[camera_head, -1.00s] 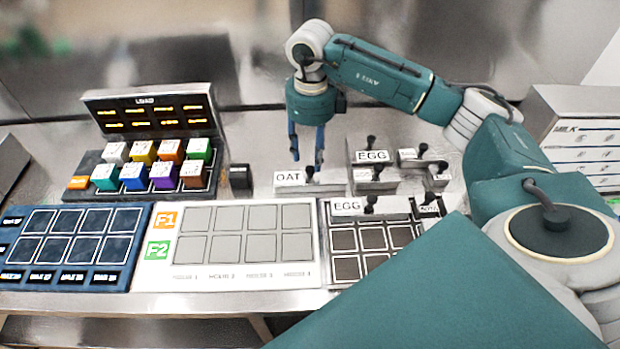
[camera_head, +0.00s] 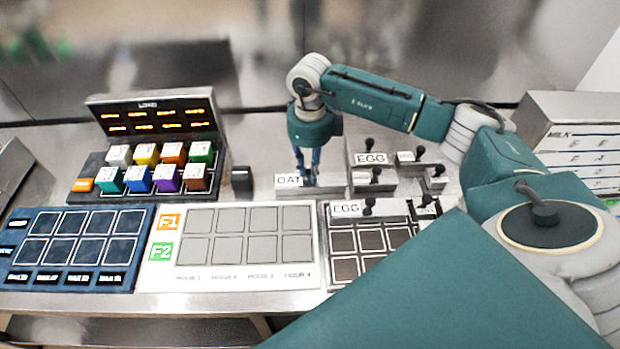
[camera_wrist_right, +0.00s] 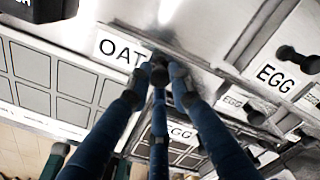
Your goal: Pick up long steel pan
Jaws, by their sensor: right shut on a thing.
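A long steel pan with an OAT label (camera_head: 285,181) lies on the steel counter, behind the grey and dark grids. In the right wrist view its label (camera_wrist_right: 116,52) and a black knob sit at the fingers. My right gripper (camera_head: 307,180) points down and is shut on the pan's knob; its blue fingers (camera_wrist_right: 162,76) close around it. The pan appears still level on the counter. My left gripper is not in view.
Several EGG-labelled steel pans (camera_head: 370,158) with black knobs stand close to the right. A rack of coloured cubes (camera_head: 140,180) and a small black block (camera_head: 241,178) are left. A grey slotted board (camera_head: 232,262) lies in front.

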